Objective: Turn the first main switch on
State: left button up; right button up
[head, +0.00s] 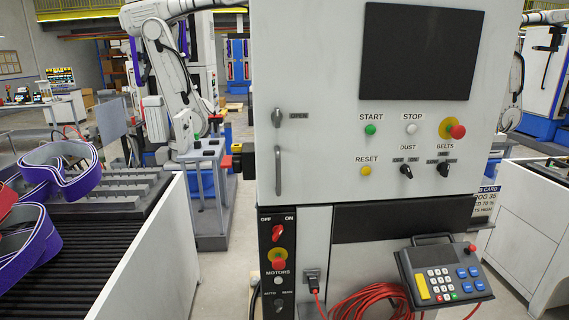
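The main switch (277,232) is a red rotary knob on the narrow black panel (264,257) at the lower left of the machine cabinet. The labels OFF and ON stand above it, OFF on the left and ON on the right. The knob is small in the head view, and I cannot tell for sure which label it points to. A red emergency button (279,264) on a yellow ring sits just below it. Neither of my grippers is in view, and nothing touches the switch.
The cabinet (310,75) carries a dark screen (417,52), buttons and two black selector knobs. A keypad pendant (445,280) and a coiled red cable (372,303) are at the lower right. A roller conveyor (100,235) with purple belts (62,172) stands at left.

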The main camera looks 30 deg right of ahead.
aim_at(236, 160)
jog(key=j+z, duration=0.45)
jog(key=j, duration=0.15)
jog(key=j+z, duration=0.45)
jog(key=j, duration=0.15)
jog(key=k+j+z, duration=0.1)
jog(key=j+z, duration=0.35)
jog(key=i+l, duration=0.15)
jog(key=u, duration=0.05)
